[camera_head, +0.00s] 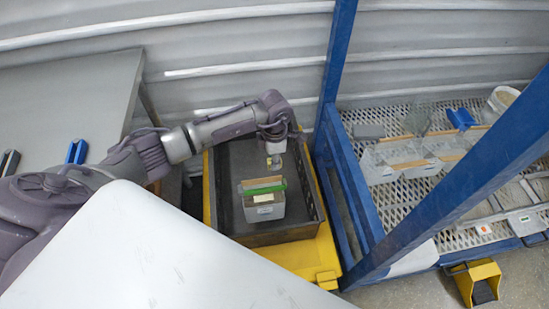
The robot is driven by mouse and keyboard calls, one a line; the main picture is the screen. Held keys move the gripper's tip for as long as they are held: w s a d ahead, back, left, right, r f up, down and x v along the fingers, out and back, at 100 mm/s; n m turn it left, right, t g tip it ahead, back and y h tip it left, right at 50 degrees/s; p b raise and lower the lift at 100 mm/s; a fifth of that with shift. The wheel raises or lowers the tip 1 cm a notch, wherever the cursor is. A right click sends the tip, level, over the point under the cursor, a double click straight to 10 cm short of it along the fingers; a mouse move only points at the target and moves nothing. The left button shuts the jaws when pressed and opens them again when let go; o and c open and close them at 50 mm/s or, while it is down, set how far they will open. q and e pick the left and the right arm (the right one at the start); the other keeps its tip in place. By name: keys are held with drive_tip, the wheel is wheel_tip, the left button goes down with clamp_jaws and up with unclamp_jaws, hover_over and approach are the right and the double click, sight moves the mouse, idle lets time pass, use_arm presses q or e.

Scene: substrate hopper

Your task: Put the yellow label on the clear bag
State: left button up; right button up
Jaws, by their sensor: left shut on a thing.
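A clear bag (265,211) stands upright in a dark crate (238,233). A green strip and a brown strip run across its top, and a white label shows on its front. A pale yellow patch (262,198) shows at the bag's upper front; I cannot tell if it is the yellow label. My left gripper (274,163) points down over the crate, just above and behind the bag's top. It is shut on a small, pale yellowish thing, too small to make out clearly. My right gripper is out of view.
The crate sits on a yellow base (305,262). A blue frame (352,190) stands close on its right. Behind it, a mesh rack (400,205) holds more clear bags (400,160) and a blue scoop (461,118). A grey table (70,95) is at the left.

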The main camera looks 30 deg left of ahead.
sight(275, 178)
use_arm(q)
wheel_tip(275, 178, down, 5)
drive_tip(key=b, duration=0.3)
wheel_tip(275, 178, down, 2)
drive_tip(key=b, duration=0.2)
drive_tip(key=shift+f+b, duration=0.25)
drive_tip(key=shift+b, duration=0.1)
drive_tip(key=shift+f, duration=0.1)
idle(0.3)
drive_tip(key=o, duration=0.8)
drive_tip(key=shift+o, duration=0.4)
